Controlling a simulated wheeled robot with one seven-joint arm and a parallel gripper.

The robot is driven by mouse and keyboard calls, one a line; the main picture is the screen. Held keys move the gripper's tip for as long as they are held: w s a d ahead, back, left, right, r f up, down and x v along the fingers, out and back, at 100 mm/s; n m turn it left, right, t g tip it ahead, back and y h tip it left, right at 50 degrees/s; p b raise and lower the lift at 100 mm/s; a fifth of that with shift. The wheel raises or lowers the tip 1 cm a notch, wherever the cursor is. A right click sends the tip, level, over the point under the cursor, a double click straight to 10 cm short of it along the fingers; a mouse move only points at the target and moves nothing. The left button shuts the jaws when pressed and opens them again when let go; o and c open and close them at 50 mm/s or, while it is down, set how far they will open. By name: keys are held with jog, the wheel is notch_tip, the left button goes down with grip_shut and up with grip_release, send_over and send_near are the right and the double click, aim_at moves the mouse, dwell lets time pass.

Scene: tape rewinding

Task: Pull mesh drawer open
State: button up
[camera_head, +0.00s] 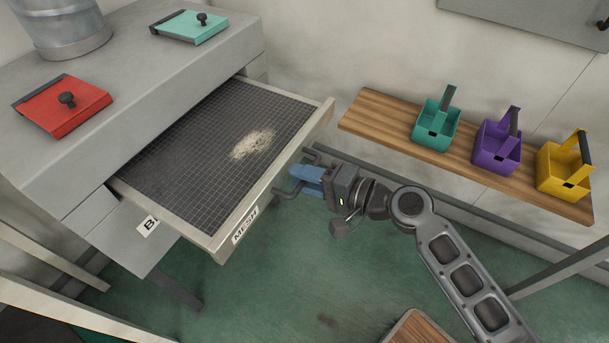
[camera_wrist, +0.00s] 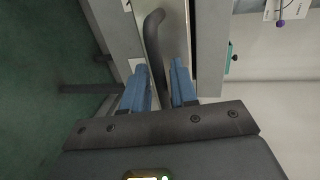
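The mesh drawer (camera_head: 272,206) is pulled well out of the grey cabinet (camera_head: 118,62) in the head view. Its front carries a "MESH" label (camera_head: 245,225), and a pale grainy patch (camera_head: 253,144) lies on its dark mesh (camera_head: 196,150). A dark bar handle (camera_head: 288,193) sticks out from the drawer front and shows in the wrist view (camera_wrist: 153,35). My gripper (camera_head: 305,178) is at the handle, with its blue fingers (camera_wrist: 159,92) on both sides of the bar.
Red (camera_head: 62,105) and teal (camera_head: 190,26) lids with knobs lie on the cabinet. A metal container (camera_head: 66,25) stands at its back. A wooden shelf (camera_head: 385,122) holds teal (camera_head: 435,125), purple (camera_head: 496,147) and yellow (camera_head: 564,170) bins. Green floor (camera_head: 270,290) is open before the drawer.

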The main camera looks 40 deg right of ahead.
jog(key=v, duration=0.7)
jog(key=shift+s+b, duration=0.4)
jog(key=shift+b, duration=0.05)
jog(key=shift+d, duration=0.15)
jog(key=s+a+f+n+g+h+p, duration=0.15)
jog(key=s+n+h, duration=0.35)
jog(key=s, duration=0.7)
jog(key=s+a+r+n+p, duration=0.1)
jog(key=s+a+r+n, duration=0.2)
jog(key=s+r+n, duration=0.1)
jog(key=s+a+r+n+t+p, duration=0.1)
jog(key=s+a+r+n, duration=0.3)
jog(key=r, duration=0.5)
jog(key=shift+s+n, duration=0.7)
jog(key=shift+s, duration=0.45)
